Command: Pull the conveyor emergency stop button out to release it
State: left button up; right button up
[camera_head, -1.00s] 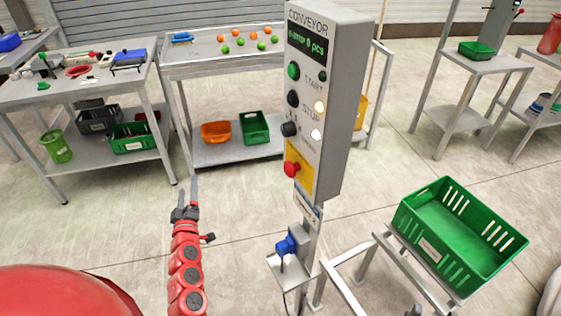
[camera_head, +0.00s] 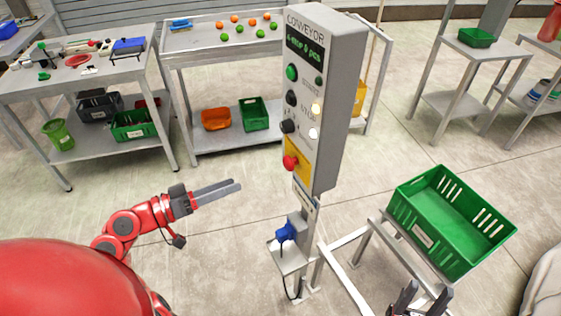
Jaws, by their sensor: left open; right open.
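The red emergency stop button (camera_head: 290,162) sits on a yellow plate (camera_head: 304,174) low on the front of the grey conveyor control box (camera_head: 343,95). My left gripper (camera_head: 239,186) is open and empty, with its fingers pointing right. It is left of and below the button in the picture, apart from it. My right gripper (camera_head: 420,292) is open at the bottom edge, below the green crate. Only its fingers show, and nothing is seen in them. Whether the button is pressed in or out cannot be told.
A blue plug-like device (camera_head: 285,233) sits on a small shelf on the box's post. A green crate (camera_head: 428,237) rests on a metal frame at right. Tables with tools and coloured balls stand behind. The floor left of the post is clear.

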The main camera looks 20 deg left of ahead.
aim_at(285, 163)
pick_arm(q)
jog(key=p+x, duration=0.3)
jog(key=x, duration=1)
jog(key=shift+r+p, duration=0.15)
jog(key=shift+p, duration=0.15)
jog(key=shift+w+d, duration=0.45)
jog(key=shift+w, duration=0.05)
jog(key=shift+c, duration=0.3)
grip_shut()
